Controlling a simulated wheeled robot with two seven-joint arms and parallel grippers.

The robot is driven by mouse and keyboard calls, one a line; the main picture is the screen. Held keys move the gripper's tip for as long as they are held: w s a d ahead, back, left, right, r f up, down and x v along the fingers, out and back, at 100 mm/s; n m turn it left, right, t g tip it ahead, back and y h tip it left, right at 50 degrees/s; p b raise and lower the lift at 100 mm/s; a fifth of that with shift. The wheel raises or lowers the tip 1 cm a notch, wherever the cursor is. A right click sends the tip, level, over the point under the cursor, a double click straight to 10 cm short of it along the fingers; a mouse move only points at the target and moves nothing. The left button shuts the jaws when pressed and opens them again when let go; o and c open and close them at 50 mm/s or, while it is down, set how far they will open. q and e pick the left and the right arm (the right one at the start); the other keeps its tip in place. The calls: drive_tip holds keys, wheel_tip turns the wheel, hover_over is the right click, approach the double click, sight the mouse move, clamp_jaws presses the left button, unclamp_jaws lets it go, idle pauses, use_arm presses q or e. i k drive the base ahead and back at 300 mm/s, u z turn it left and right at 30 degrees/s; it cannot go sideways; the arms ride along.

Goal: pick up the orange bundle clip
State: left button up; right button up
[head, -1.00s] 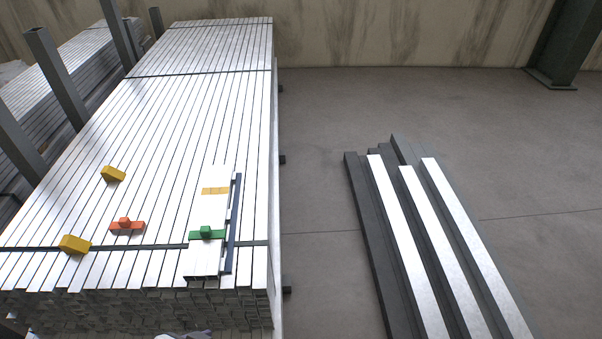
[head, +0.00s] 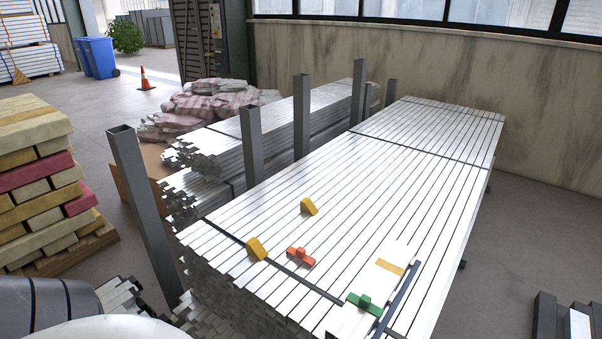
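The orange bundle clip (head: 300,257) lies on top of the large stack of silver metal bars (head: 370,180), near its front end and beside a dark strap. It has a flat bar shape with a small raised block in the middle. A similar green clip (head: 364,303) sits to its right, on a white panel or short bars. Neither of my grippers is in the head view.
Two yellow blocks (head: 308,207) (head: 256,249) lie near the orange clip. Grey upright posts (head: 146,215) line the stack's left side. Open floor (head: 530,225) lies right of the stack.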

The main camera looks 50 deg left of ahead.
sight(300, 253)
drive_tip(key=u, duration=1.5)
